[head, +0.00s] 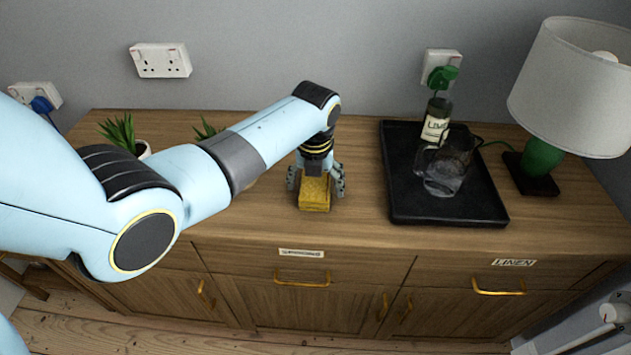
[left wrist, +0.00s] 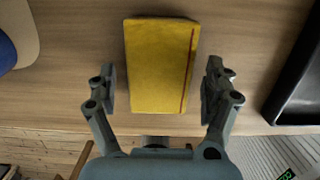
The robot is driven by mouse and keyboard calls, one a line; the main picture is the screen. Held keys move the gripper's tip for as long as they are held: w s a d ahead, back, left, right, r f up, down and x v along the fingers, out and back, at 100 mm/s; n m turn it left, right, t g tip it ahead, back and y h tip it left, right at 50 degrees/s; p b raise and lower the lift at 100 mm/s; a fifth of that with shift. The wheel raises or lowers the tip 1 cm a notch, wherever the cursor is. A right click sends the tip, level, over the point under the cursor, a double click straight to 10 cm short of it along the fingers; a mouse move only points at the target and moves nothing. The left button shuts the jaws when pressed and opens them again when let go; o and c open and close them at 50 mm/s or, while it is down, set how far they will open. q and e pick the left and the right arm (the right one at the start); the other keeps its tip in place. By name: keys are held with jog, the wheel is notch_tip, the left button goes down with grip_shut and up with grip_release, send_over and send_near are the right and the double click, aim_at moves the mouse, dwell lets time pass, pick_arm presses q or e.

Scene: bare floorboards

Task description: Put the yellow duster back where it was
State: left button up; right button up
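The yellow duster (head: 314,196) lies flat on the wooden sideboard top, near its front edge and left of the black tray. In the left wrist view the duster (left wrist: 160,65) is a yellow rectangle with a thin dark red line along its right side. My left gripper (head: 316,186) points down over it. In the left wrist view the left gripper's fingers (left wrist: 162,88) are open, one on each side of the duster, with a gap of bare wood on both sides. My right gripper is in neither view.
The black tray (head: 400,205) holds a bottle (head: 437,120) and a glass jug (head: 445,170). A lamp (head: 545,150) stands at the right. Potted plants (head: 120,132) stand at the left, partly behind my arm. Bare wood lies between duster and tray.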

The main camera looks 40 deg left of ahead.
aim_at(314, 191)
pick_arm(q)
jog(key=shift+r, duration=0.55)
notch_tip(314, 191, up, 11)
jog(key=s+p, duration=0.1)
jog(key=shift+s+d, duration=0.25)
jog(key=shift+d, duration=0.2)
jog(key=shift+s, duration=0.1)
